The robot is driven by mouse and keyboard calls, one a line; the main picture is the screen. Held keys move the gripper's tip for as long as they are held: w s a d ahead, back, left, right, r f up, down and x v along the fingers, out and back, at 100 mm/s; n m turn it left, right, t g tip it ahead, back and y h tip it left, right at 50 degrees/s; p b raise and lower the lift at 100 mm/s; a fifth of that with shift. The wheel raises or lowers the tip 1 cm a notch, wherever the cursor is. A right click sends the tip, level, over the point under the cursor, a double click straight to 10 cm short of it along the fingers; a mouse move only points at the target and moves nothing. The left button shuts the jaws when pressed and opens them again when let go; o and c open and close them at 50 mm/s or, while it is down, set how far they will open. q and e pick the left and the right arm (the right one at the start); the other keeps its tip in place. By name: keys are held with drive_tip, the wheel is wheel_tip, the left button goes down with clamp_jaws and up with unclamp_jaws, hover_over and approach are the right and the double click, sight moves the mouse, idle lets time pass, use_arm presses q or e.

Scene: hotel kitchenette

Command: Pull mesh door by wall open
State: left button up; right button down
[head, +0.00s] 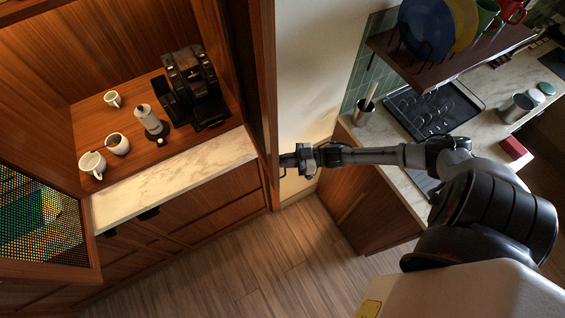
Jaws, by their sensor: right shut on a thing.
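The mesh door by the wall (269,90) is a tall wooden frame seen nearly edge-on, at the right side of the wooden coffee cabinet. It stands swung out from the cabinet, beside the pale wall. My right gripper (287,160) is shut at the wall-facing side of this door, near its lower part. The part it grips, handle or frame, is too small and covered to tell. My right arm reaches in from the right. My left gripper is not in view.
Another mesh door (40,215) stands open at the left. The cabinet's marble-edged shelf holds a coffee machine (190,85), a moka pot (149,120) and several cups. At right is a counter (385,150) with a drying rack (435,110). The wooden floor (255,270) is clear.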

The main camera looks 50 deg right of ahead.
drive_tip(key=shift+r, duration=0.4)
drive_tip(key=c, duration=1.3)
unclamp_jaws()
drive_tip(key=shift+d+f, duration=0.1)
drive_tip(key=shift+f, duration=0.05)
drive_tip(key=shift+f, duration=0.1)
drive_tip(key=b+v, duration=0.2)
drive_tip(key=v, duration=1.1)
drive_tip(key=shift+s+d, duration=0.25)
drive_tip(key=shift+s, duration=0.05)
